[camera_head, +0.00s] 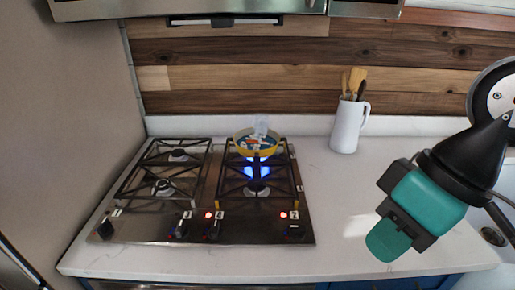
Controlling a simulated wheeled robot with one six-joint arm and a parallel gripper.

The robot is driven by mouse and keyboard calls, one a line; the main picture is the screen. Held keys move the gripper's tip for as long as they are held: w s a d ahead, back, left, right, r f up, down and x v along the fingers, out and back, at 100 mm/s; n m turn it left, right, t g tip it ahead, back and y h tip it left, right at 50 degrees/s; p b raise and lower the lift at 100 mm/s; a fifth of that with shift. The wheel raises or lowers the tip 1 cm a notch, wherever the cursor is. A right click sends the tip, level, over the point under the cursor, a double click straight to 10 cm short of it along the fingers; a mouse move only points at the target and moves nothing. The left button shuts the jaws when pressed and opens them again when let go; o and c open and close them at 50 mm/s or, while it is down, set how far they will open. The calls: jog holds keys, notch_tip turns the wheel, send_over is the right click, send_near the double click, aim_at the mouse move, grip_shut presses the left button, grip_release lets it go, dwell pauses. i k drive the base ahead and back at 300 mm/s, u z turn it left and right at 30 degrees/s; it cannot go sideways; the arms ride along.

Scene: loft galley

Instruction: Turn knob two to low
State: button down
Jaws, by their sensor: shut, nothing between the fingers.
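A gas hob (140,232) is set in the pale counter, with a row of black knobs along its front edge. The knobs are the far-left one (105,230), the second from left (180,229), the third (213,230) and the far-right one (294,231). Each has a small white label, too small to read surely. Red lights glow by the third and far-right knobs. Blue flames (258,172) burn on the right side; the left burners show no flame. My teal gripper (388,240) is shut and empty, above the counter, right of the hob and apart from the knobs.
A yellow-rimmed pan (256,143) with food sits on the back right burner, with faint steam above. A white jug (347,127) of wooden utensils stands at the back right. A grey wall (75,120) rises left of the hob. The counter between hob and gripper is clear.

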aim_at(298, 232)
jog(key=z, duration=0.95)
jog(key=k, duration=0.65)
jog(key=u, duration=0.95)
